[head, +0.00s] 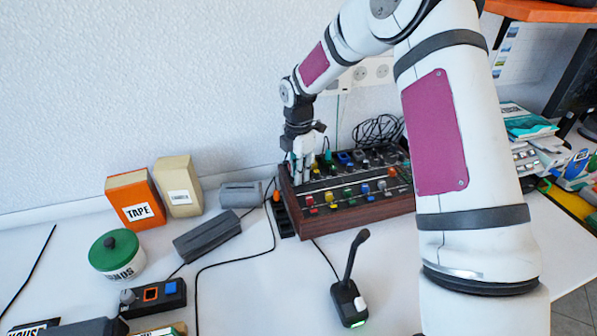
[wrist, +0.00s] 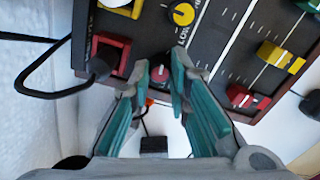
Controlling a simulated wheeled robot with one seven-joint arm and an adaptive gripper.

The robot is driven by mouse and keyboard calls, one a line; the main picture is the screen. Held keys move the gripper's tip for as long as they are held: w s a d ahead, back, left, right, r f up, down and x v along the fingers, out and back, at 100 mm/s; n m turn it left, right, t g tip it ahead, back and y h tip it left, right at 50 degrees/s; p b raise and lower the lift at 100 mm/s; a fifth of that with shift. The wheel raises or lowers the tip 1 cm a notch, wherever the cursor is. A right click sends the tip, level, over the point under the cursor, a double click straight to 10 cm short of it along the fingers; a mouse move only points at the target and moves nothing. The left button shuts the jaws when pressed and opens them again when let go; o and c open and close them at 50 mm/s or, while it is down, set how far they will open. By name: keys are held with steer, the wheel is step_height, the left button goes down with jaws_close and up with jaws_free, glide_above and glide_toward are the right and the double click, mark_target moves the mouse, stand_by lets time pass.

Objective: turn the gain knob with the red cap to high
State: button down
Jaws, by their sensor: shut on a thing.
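The gain knob with the red cap (wrist: 159,73) shows in the wrist view near the edge of the dark mixer panel (wrist: 215,65), between my fingertips. My gripper (wrist: 157,76) is shut on this knob, with its teal finger pads on either side. In the head view my gripper (head: 300,172) points down at the left end of the mixer (head: 350,213), which has a wooden case. The arm and fingers hide the red-capped knob there. Lettering beside the knob is partly covered, so its setting cannot be read.
A yellow knob (wrist: 181,14) and a red square socket (wrist: 110,54) with a black plug lie close to my fingers. Coloured slider caps, such as a yellow one (wrist: 281,57), stand farther right. A desk microphone (head: 348,300) stands in front of the mixer.

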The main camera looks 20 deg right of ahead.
steer(key=shift+m, duration=1.5)
steer(key=c, duration=1.8)
jaws_free()
step_height(320, 180, up, 12)
